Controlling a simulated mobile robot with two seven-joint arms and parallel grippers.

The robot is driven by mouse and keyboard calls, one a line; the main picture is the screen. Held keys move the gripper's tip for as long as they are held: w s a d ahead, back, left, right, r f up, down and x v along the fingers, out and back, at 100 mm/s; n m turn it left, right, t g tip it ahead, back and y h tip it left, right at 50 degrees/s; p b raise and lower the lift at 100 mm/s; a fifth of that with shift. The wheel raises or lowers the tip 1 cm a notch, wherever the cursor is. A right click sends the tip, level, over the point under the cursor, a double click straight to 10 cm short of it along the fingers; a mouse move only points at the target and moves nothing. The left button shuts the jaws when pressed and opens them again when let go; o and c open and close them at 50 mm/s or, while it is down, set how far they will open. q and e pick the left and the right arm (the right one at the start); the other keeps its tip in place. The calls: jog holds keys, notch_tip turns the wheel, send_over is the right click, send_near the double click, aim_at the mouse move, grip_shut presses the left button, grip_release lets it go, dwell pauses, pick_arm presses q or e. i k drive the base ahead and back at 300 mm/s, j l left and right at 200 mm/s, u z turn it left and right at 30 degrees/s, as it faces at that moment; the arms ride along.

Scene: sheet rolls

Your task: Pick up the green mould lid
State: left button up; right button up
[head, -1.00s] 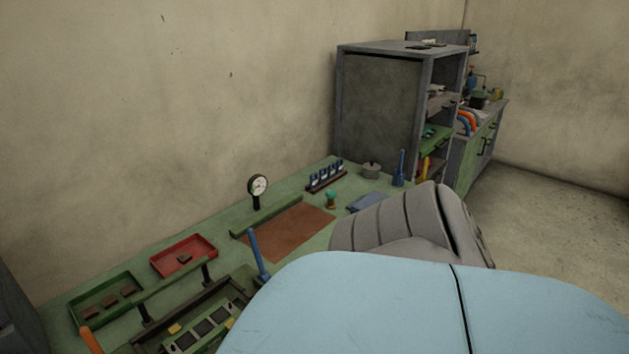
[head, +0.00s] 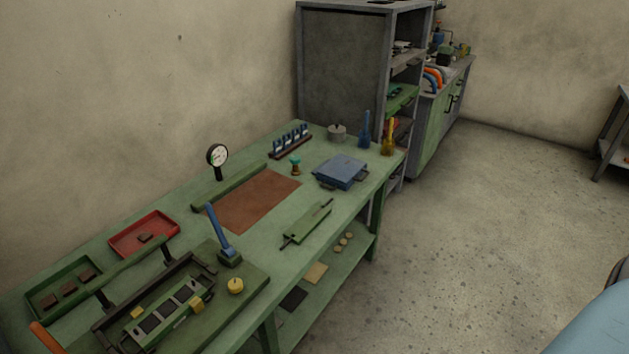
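The green mould lid (head: 308,222) looks to be the flat green plate with a dark handle at each end. It lies on the green bench (head: 340,219) near its front edge, right of the brown mat. A green mould (head: 165,316) with dark square cavities sits in a fixture at the lower left of the bench. Neither of my grippers is in view. Only a light blue part of my own body shows at the lower right.
A brown mat (head: 254,201), a blue box-like block (head: 341,171), a dial gauge (head: 217,157) and a blue lever (head: 219,232) stand around the lid. A red tray (head: 144,236) is at the left. The floor (head: 490,220) right of the bench is clear.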

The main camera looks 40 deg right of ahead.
aim_at(301, 229)
jog(key=z, duration=1.05)
jog(key=i+l+z, duration=0.25)
jog(key=i+l, duration=0.15)
jog(key=i+l+z, duration=0.25)
jog(key=i, duration=0.4)
